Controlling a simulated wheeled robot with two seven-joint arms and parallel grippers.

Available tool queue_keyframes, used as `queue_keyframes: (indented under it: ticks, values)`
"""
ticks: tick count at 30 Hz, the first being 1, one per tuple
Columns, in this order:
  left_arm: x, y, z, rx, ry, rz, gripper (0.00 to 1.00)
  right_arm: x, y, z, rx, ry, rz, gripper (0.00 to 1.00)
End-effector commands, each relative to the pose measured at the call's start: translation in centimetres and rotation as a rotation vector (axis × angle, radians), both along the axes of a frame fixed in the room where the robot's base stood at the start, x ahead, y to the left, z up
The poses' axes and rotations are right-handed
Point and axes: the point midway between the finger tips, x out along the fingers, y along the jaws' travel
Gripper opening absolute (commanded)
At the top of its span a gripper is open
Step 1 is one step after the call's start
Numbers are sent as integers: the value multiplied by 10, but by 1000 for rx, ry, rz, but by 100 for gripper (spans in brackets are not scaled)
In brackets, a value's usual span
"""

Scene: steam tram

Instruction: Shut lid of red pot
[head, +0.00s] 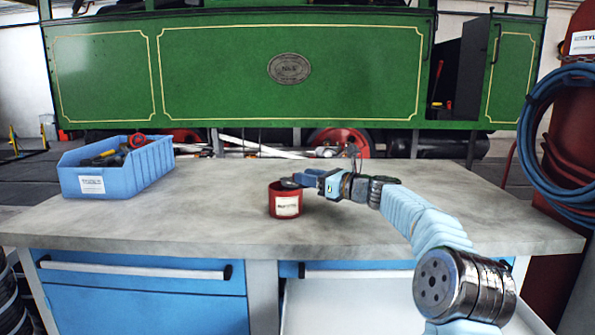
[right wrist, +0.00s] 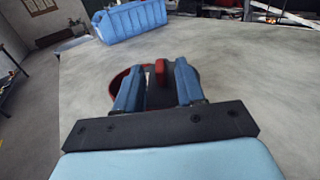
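The red pot (head: 286,204) stands upright on the grey workbench, with a white label on its front. A dark shape at its top, by the gripper fingers, may be its lid or opening; I cannot tell how far the lid is open. My right gripper (head: 297,180) is at the pot's top, reaching in from the right. In the right wrist view its two fingers (right wrist: 158,76) are apart, with a narrow red upright part (right wrist: 159,68) between them and gaps beside it. The pot's red rim (right wrist: 115,80) shows beside the left finger, the rest mostly hidden. My left gripper is out of view.
A blue bin (head: 120,168) with tools stands at the bench's left. The workbench (head: 400,225) is otherwise clear around the pot. A green tram (head: 290,75) stands behind. A red cylinder with blue hose (head: 560,130) is at the right. An open drawer (head: 350,305) shows below.

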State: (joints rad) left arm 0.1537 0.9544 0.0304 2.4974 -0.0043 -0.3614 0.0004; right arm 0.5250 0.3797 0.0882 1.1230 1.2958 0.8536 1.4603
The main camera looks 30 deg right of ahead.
Motion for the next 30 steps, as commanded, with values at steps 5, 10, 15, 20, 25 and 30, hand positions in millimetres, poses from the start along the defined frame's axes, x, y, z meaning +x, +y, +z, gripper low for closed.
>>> queue_keyframes:
  ticks: [5,10,15,20,25,30]
  values:
    - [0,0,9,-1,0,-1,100,25,11,1,1,1,1,38]
    - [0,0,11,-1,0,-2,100,34,15,0,1,0,-1,38]
    - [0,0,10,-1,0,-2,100,35,15,0,1,1,-1,38]
    - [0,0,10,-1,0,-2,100,34,15,0,1,1,-1,24]
    - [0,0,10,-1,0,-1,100,34,15,0,0,1,-1,0]
    - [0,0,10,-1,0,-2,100,34,15,0,0,1,-2,0]
